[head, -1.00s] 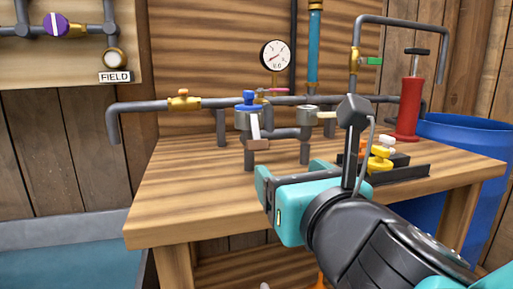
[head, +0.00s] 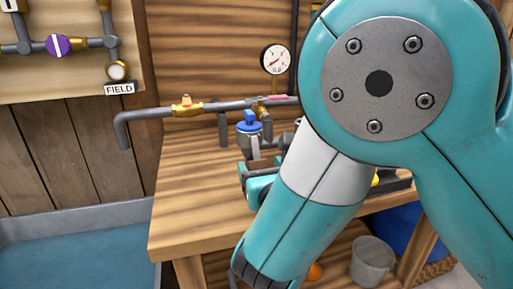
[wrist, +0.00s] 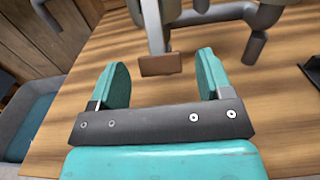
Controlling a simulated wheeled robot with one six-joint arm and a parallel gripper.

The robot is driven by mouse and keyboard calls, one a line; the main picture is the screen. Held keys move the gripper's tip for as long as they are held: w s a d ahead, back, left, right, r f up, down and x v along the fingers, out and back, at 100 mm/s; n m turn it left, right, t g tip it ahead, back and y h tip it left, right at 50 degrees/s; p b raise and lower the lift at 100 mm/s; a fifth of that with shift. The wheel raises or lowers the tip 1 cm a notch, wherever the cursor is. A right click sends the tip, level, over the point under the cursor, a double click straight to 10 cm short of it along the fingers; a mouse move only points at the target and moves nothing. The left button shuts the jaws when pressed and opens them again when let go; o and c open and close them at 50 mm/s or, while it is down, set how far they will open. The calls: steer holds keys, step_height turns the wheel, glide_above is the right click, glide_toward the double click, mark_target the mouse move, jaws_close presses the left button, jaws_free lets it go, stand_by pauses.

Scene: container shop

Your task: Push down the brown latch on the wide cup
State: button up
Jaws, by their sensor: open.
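The wide cup (head: 249,141) is a grey metal fitting with a blue knob on top, on the pipework above the wooden bench. In the wrist view, its pale lever (wrist: 153,27) hangs down and ends in a flat brown latch (wrist: 160,65). My gripper (wrist: 162,62) is open and empty, with one teal finger on either side of the latch in that view. Whether a finger touches the latch, I cannot tell. In the head view, my arm hides much of the gripper, the right part of the pipework and most of the bench's right side.
A grey pipe (wrist: 228,13) runs close to the right finger, with a dark-edged tray at the far right. A brass valve (head: 187,107) and a gauge (head: 276,58) stand behind. A grey bucket (head: 372,261) sits below the bench. The bench's left front is clear.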

mark_target(259, 167)
steer(key=shift+x, duration=1.2)
steer(key=c, duration=0.9)
steer(key=f+b, duration=0.1)
steer(key=b, duration=0.2)
steer(key=shift+w+t, duration=0.15)
steer(key=shift+t, duration=0.25)
steer(key=shift+w+a+r+t+b, duration=0.15)
steer(key=shift+t+b, duration=0.25)
steer(key=shift+b, duration=0.5)
steer(key=shift+r, duration=0.2)
